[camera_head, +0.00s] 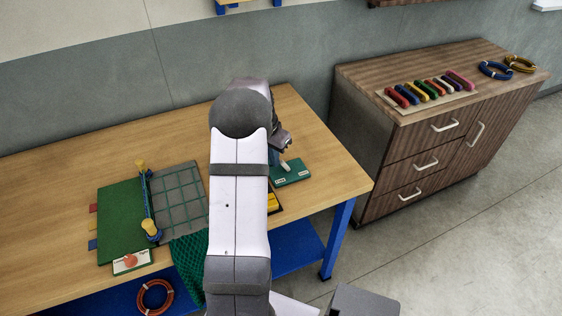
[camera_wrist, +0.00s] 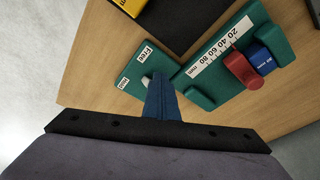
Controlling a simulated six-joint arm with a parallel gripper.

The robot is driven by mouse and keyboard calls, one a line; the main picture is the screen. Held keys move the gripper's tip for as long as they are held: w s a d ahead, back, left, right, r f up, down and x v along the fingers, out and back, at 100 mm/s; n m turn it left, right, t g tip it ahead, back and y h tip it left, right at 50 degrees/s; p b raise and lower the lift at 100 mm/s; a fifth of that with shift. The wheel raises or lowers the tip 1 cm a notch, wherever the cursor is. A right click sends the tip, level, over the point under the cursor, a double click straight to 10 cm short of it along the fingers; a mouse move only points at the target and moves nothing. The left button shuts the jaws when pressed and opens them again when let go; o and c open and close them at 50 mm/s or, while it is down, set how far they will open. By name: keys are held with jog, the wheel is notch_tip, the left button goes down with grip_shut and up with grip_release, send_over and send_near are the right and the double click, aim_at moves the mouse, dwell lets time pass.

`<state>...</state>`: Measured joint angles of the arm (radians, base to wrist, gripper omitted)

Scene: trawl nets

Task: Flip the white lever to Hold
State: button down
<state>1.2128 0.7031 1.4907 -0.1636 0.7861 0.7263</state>
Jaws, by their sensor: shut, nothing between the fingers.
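The white lever (camera_head: 286,167) stands on a small green plate (camera_head: 297,176) near the table's right end. In the wrist view, the white lever (camera_wrist: 146,80) shows only as a small pale piece beside my fingers. The green plate (camera_wrist: 131,69) there carries a "Free" label (camera_wrist: 145,54) and a second, blurred label (camera_wrist: 123,84). My gripper (camera_wrist: 160,80) is shut and empty, its blue fingers close by the lever. I cannot tell whether they touch it, nor which label the lever leans to. In the head view my gripper (camera_head: 275,158) is partly hidden behind my arm.
A green gauge (camera_wrist: 198,98) with a millimetre scale, a red slider (camera_wrist: 240,68) and a blue block (camera_wrist: 262,60) lies right beside the plate. A dark tray (camera_wrist: 180,22) with a yellow item is near.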

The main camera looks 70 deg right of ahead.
aim_at(281, 162)
jog(key=shift+s+a+f+b, duration=0.1)
jog(key=shift+a+f+b, duration=0.15)
jog(key=shift+f, duration=0.25)
jog(key=shift+s+a+f+b, duration=0.1)
jog(key=shift+a+f+b, duration=0.1)
jog(key=shift+f, duration=0.25)
jog(key=shift+d+f, duration=0.1)
jog(key=shift+f, duration=0.05)
jog(key=shift+w+d+f, duration=0.2)
jog(key=shift+d+f, duration=0.15)
jog(key=shift+d, duration=0.25)
jog(key=shift+a+r, duration=0.35)
jog(key=shift+d+f, duration=0.1)
jog(key=shift+d, duration=0.15)
jog(key=shift+s, duration=0.15)
jog(key=shift+s+d, duration=0.7)
jog(key=shift+d, duration=0.1)
jog(key=shift+r+p, duration=0.2)
jog(key=shift+p, duration=0.1)
